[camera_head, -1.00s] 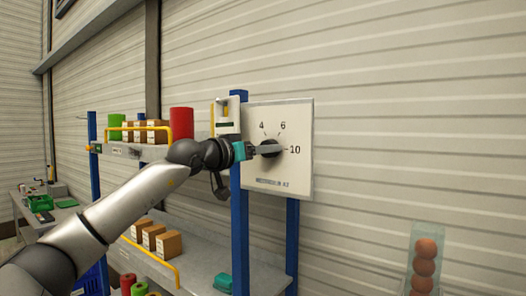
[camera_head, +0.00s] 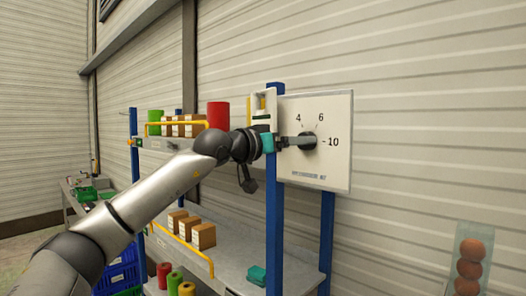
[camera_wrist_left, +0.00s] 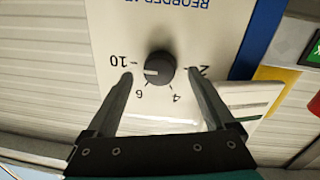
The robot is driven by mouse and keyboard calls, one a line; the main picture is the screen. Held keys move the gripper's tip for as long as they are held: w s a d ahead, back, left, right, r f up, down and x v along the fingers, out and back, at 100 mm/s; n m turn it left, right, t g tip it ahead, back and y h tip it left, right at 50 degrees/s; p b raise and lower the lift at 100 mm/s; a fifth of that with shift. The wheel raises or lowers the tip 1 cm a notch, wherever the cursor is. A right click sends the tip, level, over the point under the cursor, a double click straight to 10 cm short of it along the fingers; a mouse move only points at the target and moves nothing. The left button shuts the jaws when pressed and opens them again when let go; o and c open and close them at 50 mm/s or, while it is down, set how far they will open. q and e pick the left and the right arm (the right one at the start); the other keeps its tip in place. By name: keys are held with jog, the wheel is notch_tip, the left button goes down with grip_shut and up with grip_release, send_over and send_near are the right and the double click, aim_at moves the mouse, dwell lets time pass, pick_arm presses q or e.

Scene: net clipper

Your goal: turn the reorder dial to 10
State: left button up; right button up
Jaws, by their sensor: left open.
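The reorder dial is a dark round knob (camera_wrist_left: 160,68) on a white panel (camera_head: 335,160) with printed numbers. In the left wrist view the numbers are upside down, and the knob's pale mark points left, toward the 10. My left gripper (camera_wrist_left: 159,74) is open, with one finger on each side of the knob and a visible gap to it on both sides. In the head view the left gripper (camera_head: 297,141) reaches in front of the dial (camera_head: 309,141) from the left and hides part of it. My right gripper is not in view.
The panel hangs on a blue-post shelf rack (camera_head: 275,220) with small boxes (camera_head: 203,236), a red cylinder (camera_head: 218,115) and yellow rails. A clear tube of reddish balls (camera_head: 470,262) stands at lower right. The corrugated wall right of the panel is clear.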

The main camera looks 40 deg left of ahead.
pick_arm(q)
jog(key=s+a+b, duration=0.2)
jog(key=s+b, duration=0.3)
jog(key=s, duration=0.7)
jog(key=shift+s, duration=0.2)
